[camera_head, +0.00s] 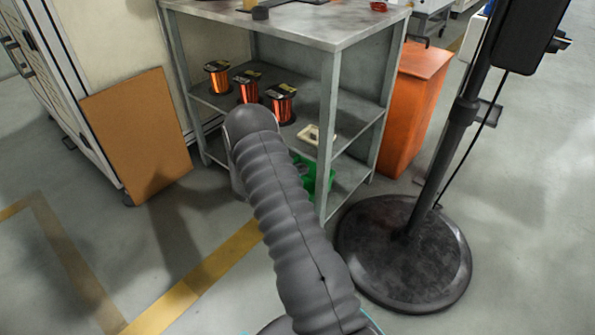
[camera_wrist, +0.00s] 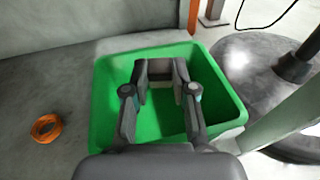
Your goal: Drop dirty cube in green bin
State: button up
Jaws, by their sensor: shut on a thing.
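The green bin (camera_wrist: 105,105) fills the middle of the wrist view, its open top facing the camera. In the head view the green bin (camera_head: 308,176) shows in part on the low shelf, behind my arm. My gripper (camera_wrist: 160,76) is over the bin's opening in the wrist view, with its fingers closed around a small grey cube (camera_wrist: 160,69). The cube is between the fingertips, and its dirt is too small to make out. The gripper and cube are hidden in the head view.
A grey shelf unit (camera_head: 340,44) surrounds the bin, with a post (camera_wrist: 290,118) close to its right. Copper spools (camera_head: 217,80) and a pale tray (camera_head: 318,135) sit on its middle shelf. A round stand base (camera_head: 400,260) is at right.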

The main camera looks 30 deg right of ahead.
jog(key=o, duration=0.8)
jog(key=v, duration=1.2)
